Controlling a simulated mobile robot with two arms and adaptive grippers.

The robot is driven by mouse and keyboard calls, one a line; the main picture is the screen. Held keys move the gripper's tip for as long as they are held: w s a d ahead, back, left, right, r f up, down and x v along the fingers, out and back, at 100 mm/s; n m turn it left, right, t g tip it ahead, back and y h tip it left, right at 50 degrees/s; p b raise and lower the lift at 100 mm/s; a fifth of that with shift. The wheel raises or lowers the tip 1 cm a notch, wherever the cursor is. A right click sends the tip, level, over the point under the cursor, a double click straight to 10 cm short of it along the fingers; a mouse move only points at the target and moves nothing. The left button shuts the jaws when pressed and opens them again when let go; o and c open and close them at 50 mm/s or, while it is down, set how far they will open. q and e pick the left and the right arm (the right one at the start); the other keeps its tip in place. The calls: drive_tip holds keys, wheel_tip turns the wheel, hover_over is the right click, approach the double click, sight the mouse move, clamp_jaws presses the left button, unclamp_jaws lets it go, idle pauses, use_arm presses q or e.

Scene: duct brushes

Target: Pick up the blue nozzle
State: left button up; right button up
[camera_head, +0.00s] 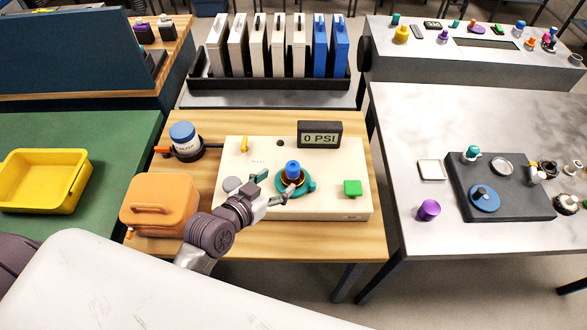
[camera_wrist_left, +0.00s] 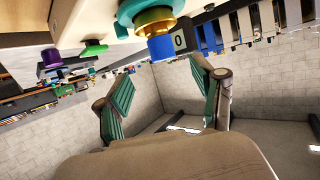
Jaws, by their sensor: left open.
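The blue nozzle (camera_head: 292,167) stands upright on a brass collar in a teal ring (camera_head: 309,186) on the cream panel box (camera_head: 335,200). My left gripper (camera_head: 275,186) is open and empty, just left of the nozzle and at the near side of the ring. In the left wrist view the blue nozzle (camera_wrist_left: 161,46) shows beyond the spread green-padded fingertips of the left gripper (camera_wrist_left: 160,78), roughly between them in the picture. I see no finger closed on it. My right gripper is not in view.
The box carries a "0 PSI" display (camera_head: 319,134), a green button (camera_head: 352,188) and a yellow lever (camera_head: 244,144). An orange case (camera_head: 160,203) and a blue-lidded jar (camera_head: 184,138) stand to its left. A dark tray (camera_head: 520,205) lies on the right table.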

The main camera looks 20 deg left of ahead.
sight(288, 171)
use_arm(q)
drive_tip(key=x, duration=0.3)
drive_tip(key=shift+w, duration=0.1)
drive_tip(key=shift+p+x, duration=0.45)
drive_tip(key=shift+x, duration=0.45)
drive_tip(key=x, duration=0.3)
drive_tip(key=shift+w+a+f+p, duration=0.1)
drive_tip(key=shift+w+f+p, duration=0.15)
drive_tip(key=shift+p, duration=0.1)
drive_tip(key=shift+w+f, duration=0.1)
drive_tip(key=shift+w, duration=0.15)
drive_tip(key=shift+s, duration=0.1)
drive_tip(key=shift+c, duration=0.5)
drive_tip(key=c, duration=1.2)
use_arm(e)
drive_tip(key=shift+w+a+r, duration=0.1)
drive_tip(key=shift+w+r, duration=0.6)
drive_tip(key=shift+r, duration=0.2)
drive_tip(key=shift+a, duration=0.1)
